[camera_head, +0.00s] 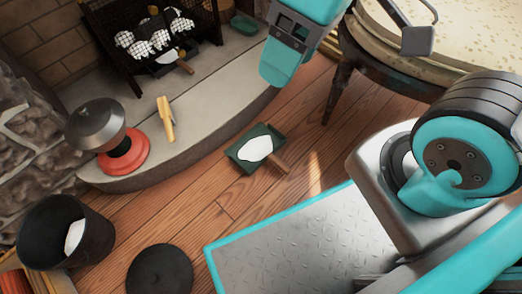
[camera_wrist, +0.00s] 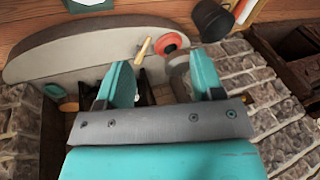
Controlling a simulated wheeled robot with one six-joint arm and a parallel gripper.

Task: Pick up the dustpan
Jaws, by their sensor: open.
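The dustpan (camera_head: 243,153) is a dark green pan with a white heap in it and a short wooden handle (camera_head: 278,164). It lies on the wooden floor, in front of the curved stone hearth. In the wrist view only part of the dustpan (camera_wrist: 76,6) shows, cut off by the top edge. My gripper (camera_wrist: 163,82) is open, with its two teal fingers apart and nothing seen held between them. Part of it hangs at the top of the head view, up and to the right of the dustpan and apart from it.
The stone hearth (camera_head: 205,100) holds a yellow-handled tool (camera_head: 165,120), a grey pot over a red base (camera_head: 128,160) and a small green dish (camera_head: 244,25). A fire grate (camera_head: 125,72) stands behind. A black bucket (camera_head: 60,225) and a table leg (camera_head: 335,95) flank the floor.

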